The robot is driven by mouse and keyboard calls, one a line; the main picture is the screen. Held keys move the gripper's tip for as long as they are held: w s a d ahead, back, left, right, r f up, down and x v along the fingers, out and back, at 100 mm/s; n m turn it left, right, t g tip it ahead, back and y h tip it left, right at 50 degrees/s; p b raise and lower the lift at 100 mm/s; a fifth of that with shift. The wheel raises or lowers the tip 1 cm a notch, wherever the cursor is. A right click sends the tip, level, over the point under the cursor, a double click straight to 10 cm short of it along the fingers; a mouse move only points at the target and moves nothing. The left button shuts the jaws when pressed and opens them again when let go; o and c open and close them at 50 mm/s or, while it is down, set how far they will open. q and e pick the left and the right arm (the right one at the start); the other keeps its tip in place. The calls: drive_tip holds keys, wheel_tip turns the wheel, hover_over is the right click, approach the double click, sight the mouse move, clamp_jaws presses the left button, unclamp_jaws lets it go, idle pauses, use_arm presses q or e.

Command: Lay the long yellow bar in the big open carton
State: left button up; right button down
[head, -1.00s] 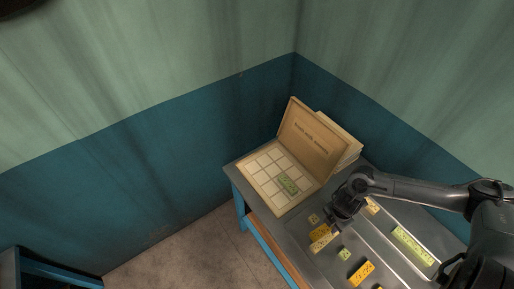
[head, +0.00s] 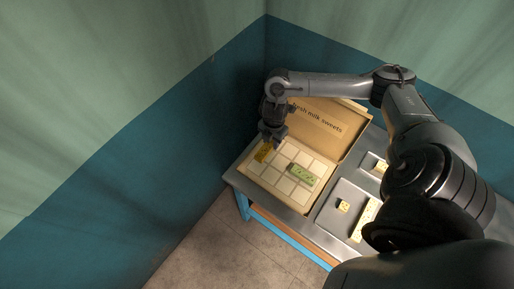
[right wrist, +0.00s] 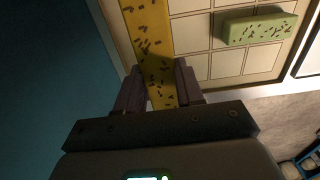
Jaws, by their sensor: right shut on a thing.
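The big open carton (head: 264,192) lies on the table with its lid raised at the back and a grid of square cells inside. My right gripper (head: 270,143) is over the carton's far-left part, shut on the long yellow bar (head: 263,153). In the right wrist view the dark-speckled yellow bar (right wrist: 150,35) runs out from between the fingers along the carton's left side. I cannot tell whether it touches the carton floor. A green bar (head: 301,172) lies in the carton, apart from the yellow bar; it also shows in the right wrist view (right wrist: 256,27). My left gripper is not in view.
The grey metal table (head: 300,220) has a tray area at right with a small yellow piece (head: 343,207) and a pale yellow bar (head: 363,222). My right arm hides much of that side. A blue wall (head: 190,150) stands close to the carton's left. Several cells are empty.

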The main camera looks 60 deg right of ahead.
sight(267, 146)
drive_tip(key=shift+w+r, duration=0.3)
drive_tip(key=shift+w, duration=0.3)
wheel_tip(267, 146, down, 5)
drive_tip(key=shift+w+r+b, duration=0.15)
drive_tip(key=shift+b, duration=0.15)
drive_tip(key=shift+f, duration=0.7)
wheel_tip(267, 146, down, 3)
drive_tip(key=shift+r, duration=0.1)
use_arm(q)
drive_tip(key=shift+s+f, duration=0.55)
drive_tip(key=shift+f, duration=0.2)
use_arm(e)
drive_tip(key=shift+f, duration=0.25)
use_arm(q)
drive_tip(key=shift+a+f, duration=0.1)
use_arm(e)
drive_tip(key=shift+f, duration=0.1)
drive_tip(key=c, duration=0.7)
unclamp_jaws()
